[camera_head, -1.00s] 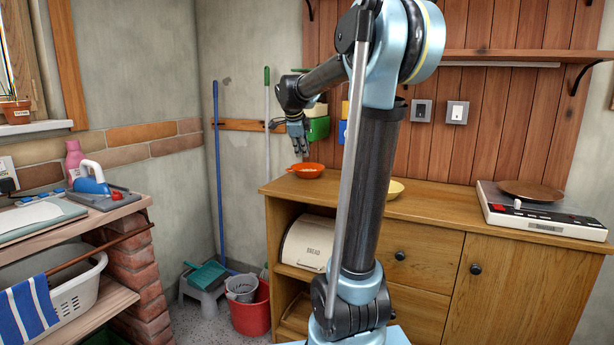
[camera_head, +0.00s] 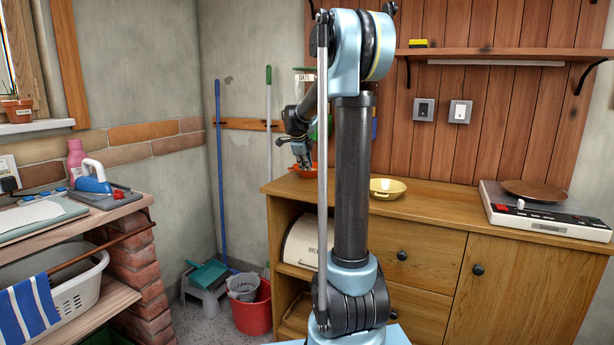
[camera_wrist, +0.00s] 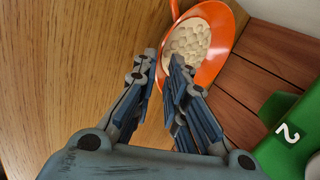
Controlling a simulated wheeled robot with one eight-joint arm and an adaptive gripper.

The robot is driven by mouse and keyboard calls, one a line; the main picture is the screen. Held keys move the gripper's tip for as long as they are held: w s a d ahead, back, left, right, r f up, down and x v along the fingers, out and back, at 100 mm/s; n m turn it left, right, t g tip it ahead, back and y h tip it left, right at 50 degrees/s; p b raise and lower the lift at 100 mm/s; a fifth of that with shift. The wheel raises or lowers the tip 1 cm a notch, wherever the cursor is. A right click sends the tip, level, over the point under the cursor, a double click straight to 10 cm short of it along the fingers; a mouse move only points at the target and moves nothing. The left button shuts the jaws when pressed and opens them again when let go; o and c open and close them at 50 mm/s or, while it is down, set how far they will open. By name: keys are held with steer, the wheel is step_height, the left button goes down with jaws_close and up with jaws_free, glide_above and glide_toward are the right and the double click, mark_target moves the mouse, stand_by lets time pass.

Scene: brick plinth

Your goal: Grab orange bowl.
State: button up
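The orange bowl (camera_wrist: 222,62) shows at the top of the wrist view, with pale rounded pieces inside. In the head view the orange bowl (camera_head: 325,169) is on the wooden cabinet top, partly hidden by my gripper and arm. In the head view my gripper (camera_head: 303,163) points down at the bowl.
A yellow bowl (camera_head: 388,188) stands to the right on the cabinet top (camera_head: 440,205). The wooden back wall is close behind.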

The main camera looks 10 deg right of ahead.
mark_target(306, 172)
steer(key=shift+w+a+x, duration=0.15)
steer(key=shift+a+x, duration=0.05)
steer(key=shift+x, duration=1.25)
steer(key=shift+w+a+x, duration=0.1)
steer(key=shift+a+x, duration=0.05)
steer(key=shift+x, duration=1.35)
steer(key=shift+r, duration=0.1)
jaws_close()
steer(key=shift+r, duration=0.15)
